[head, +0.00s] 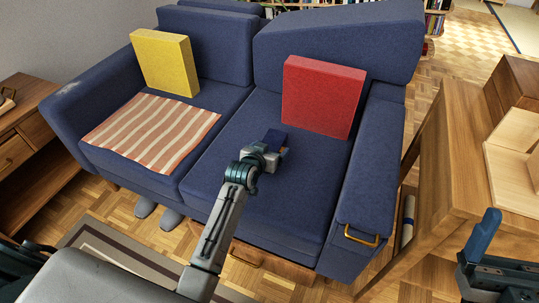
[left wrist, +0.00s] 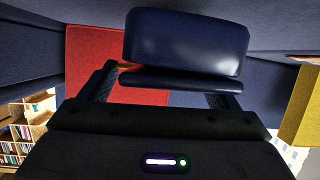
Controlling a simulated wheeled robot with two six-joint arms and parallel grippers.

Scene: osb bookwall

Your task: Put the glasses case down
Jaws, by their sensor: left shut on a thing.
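The glasses case is a dark navy, glossy, rounded case (left wrist: 187,42) held between my left gripper's fingers in the left wrist view. In the head view it shows as a small dark blue shape (head: 276,138) at the end of my left arm. My left gripper (head: 271,150) is shut on it, over the right seat of the blue sofa (head: 290,205). I cannot tell whether the case touches the seat. My right gripper (head: 482,250) is partly in view at the lower right, with one blue finger upright; its opening is unclear.
A red cushion (head: 322,97) leans on the sofa's right backrest, and a yellow cushion (head: 164,62) on the left one. A striped cloth (head: 150,130) covers the left seat. The right seat's front is clear. Wooden furniture (head: 447,150) stands right of the sofa.

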